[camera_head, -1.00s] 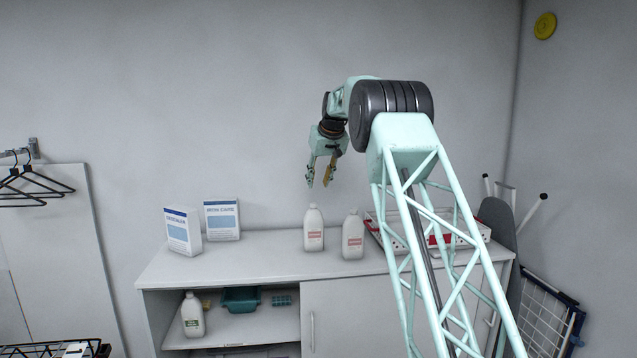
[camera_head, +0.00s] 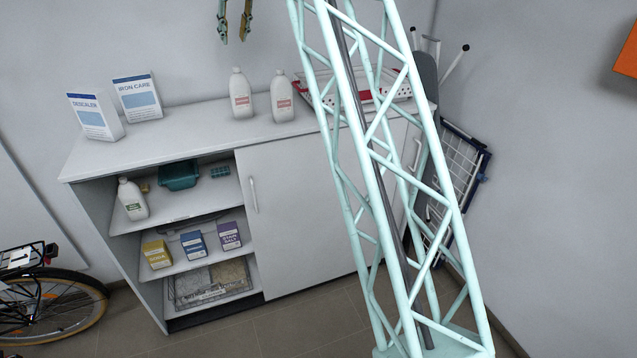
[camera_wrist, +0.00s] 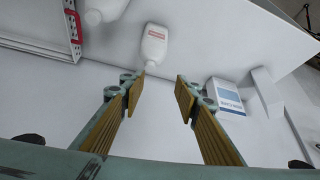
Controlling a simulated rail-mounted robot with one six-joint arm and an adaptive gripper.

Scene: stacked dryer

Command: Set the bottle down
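Two white bottles with red labels stand upright on the cabinet top (camera_head: 185,137): a left one (camera_head: 241,95) and a right one (camera_head: 282,98). My gripper (camera_head: 235,38) is at the top edge of the head view, above the left bottle and apart from it. In the wrist view my gripper (camera_wrist: 160,98) is open, with nothing between its yellow-padded fingers. One labelled bottle (camera_wrist: 155,45) shows just beyond the fingertips, and part of another (camera_wrist: 105,10) is at the top edge.
Descaler (camera_head: 95,116) and iron care (camera_head: 138,97) boxes stand at the left of the cabinet top. A red-and-white tray (camera_head: 350,93) lies right of the bottles. The shelves hold a teal bin (camera_head: 179,175) and several small boxes. The top's front left is clear.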

